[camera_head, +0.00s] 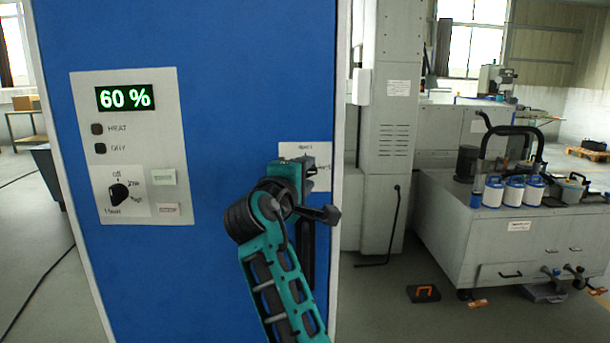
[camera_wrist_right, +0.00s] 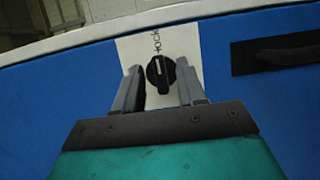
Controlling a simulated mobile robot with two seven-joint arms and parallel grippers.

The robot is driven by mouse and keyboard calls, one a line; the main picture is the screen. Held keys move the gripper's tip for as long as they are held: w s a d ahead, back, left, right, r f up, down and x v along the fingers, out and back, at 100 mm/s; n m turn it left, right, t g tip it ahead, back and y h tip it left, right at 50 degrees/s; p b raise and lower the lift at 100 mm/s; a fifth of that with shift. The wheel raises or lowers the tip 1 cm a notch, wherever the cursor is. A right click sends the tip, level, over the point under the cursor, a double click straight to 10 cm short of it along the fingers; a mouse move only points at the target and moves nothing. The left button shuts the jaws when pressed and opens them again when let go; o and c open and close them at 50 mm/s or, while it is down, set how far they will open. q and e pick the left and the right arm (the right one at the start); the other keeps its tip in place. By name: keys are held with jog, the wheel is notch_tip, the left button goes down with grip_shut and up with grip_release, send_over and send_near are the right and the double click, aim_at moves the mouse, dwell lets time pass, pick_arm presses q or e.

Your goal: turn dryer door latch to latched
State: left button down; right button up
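The blue dryer door (camera_head: 215,50) fills the left half of the head view. Its latch is a black round knob (camera_wrist_right: 160,73) with a pale pointer line, on a white label plate (camera_head: 318,150). In the wrist view the knob lies between the two grey fingers of my right gripper (camera_wrist_right: 159,80), with a gap visible on both sides. The fingers are open, and I cannot tell how deep they reach around it. In the head view my right gripper (camera_head: 308,166) is at the plate and hides the knob. The lettering is only partly readable. My left gripper is out of view.
A dark door handle (camera_head: 307,255) is just below the latch, partly behind my right arm; it also shows in the wrist view (camera_wrist_right: 285,53). A control panel (camera_head: 132,140) reading 60 % is to the left. A grey cabinet (camera_head: 505,235) with white canisters stands at right.

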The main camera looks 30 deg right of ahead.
jog(key=b+v, duration=0.1)
jog(key=v, duration=1.1)
jog(key=shift+a, duration=0.25)
jog(key=shift+s, duration=0.1)
